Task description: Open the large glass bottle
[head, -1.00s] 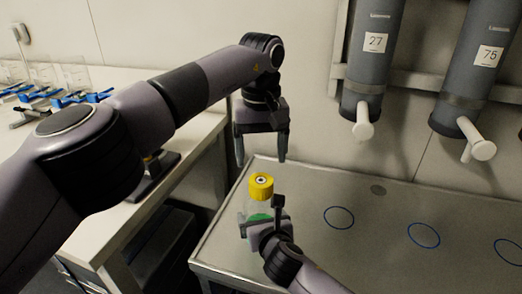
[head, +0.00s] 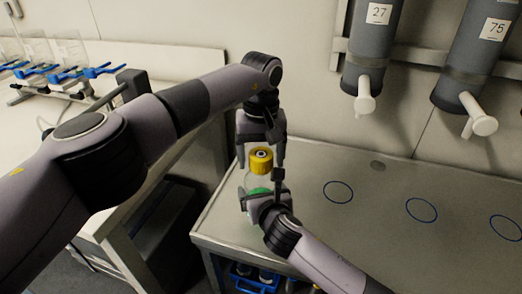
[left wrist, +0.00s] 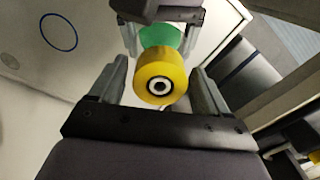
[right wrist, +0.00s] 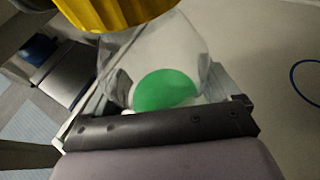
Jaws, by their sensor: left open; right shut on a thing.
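The large glass bottle (right wrist: 165,55) is clear, with a yellow ribbed cap (head: 261,160) and something green (right wrist: 165,89) showing at it. My right gripper (head: 262,197) is shut on the bottle below the cap and holds it upright near the table's left edge. The cap also shows in the left wrist view (left wrist: 161,78), between the fingers of my left gripper (left wrist: 160,80). My left gripper is open, pointing down from above, with gaps between its fingers and the cap. The bottle's lower part is hidden by my right gripper in the head view.
The metal table (head: 370,235) bears several blue rings and is otherwise clear. Two grey cylinders, labelled 27 (head: 376,45) and 75 (head: 480,55), hang on the wall with white spouts. A white bench (head: 185,65) with glassware and blue clamps stands at left. A blue rack (head: 255,277) sits below.

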